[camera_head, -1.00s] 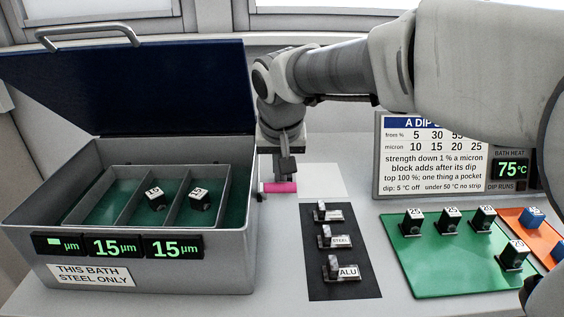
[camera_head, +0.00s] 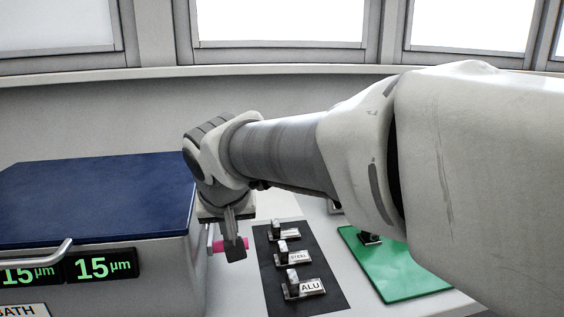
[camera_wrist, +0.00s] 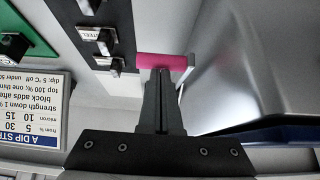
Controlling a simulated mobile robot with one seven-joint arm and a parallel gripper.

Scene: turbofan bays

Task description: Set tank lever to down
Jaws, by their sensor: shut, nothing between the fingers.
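The tank (camera_head: 175,268) is a grey box at the left in the head view, its blue lid (camera_head: 95,200) lying closed on top. The tank lever's pink grip (camera_head: 218,246) sticks out from the tank's right side. The pink grip also shows in the wrist view (camera_wrist: 162,62), beside the tank wall. My gripper (camera_head: 236,250) points down at the pink grip and partly covers it in the head view. In the wrist view its shut, empty fingers (camera_wrist: 162,80) end at the grip. I cannot tell whether they touch it.
A black panel (camera_head: 265,275) with several small labelled switches lies right of my gripper. A green mat (camera_head: 400,275) lies farther right, partly hidden by my arm. The wrist view shows a sign board (camera_wrist: 35,110). A window wall stands behind.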

